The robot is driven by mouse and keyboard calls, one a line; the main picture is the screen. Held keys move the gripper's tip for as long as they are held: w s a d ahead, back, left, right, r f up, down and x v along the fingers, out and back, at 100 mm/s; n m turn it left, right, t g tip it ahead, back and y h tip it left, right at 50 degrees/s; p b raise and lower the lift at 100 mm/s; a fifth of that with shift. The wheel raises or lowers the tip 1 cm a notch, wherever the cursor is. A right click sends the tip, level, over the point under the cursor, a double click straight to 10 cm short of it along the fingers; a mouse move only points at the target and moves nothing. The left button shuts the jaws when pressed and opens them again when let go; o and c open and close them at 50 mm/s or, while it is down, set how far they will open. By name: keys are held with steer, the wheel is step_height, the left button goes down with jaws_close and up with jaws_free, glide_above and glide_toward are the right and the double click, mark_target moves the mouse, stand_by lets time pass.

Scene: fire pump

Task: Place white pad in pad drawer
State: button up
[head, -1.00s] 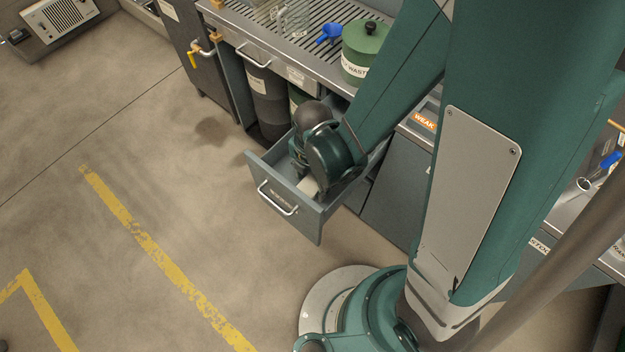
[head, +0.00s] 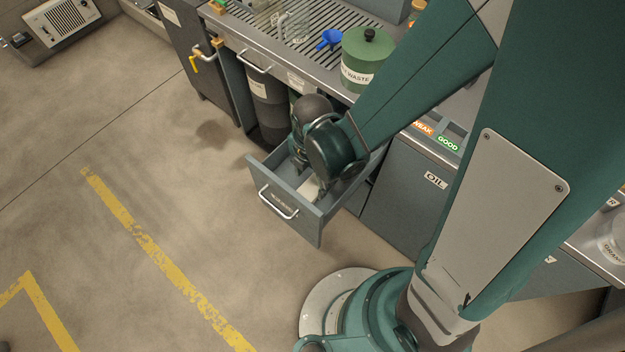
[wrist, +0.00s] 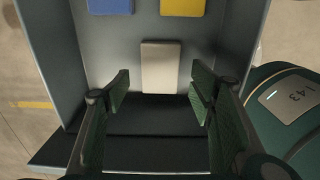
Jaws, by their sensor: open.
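The pad drawer (head: 270,172) is pulled out below the bench. The white pad (wrist: 161,66) lies flat inside it, near one end, in the wrist view; a small pale part of it (head: 309,188) also shows in the head view. My gripper (wrist: 160,88) is open, with its fingers apart on either side of the picture and the pad seen between and beyond them. The fingers look clear of the pad. In the head view my wrist covers part of the drawer's inside.
A blue pad (wrist: 110,5) and a yellow pad (wrist: 183,6) lie in the drawer beyond the white one. The drawer walls (wrist: 45,50) stand close around my gripper. A green waste can (head: 366,60) and a blue funnel (head: 328,39) stand on the bench above.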

mark_target(314, 186)
step_height(314, 186, up, 8)
steer(key=p, duration=0.2)
stand_by(0.4)
stand_by(0.7)
steer(key=d+r+m+t, duration=0.3)
steer(key=d+r+m, duration=0.6)
steer(key=r+m, duration=0.3)
steer(key=w+d+r+m+t, duration=0.1)
steer(key=d+r+m+t, duration=0.3)
steer(key=d+r+m, duration=0.5)
step_height(314, 186, up, 3)
steer(key=m, duration=0.6)
steer(key=shift+d, duration=0.15)
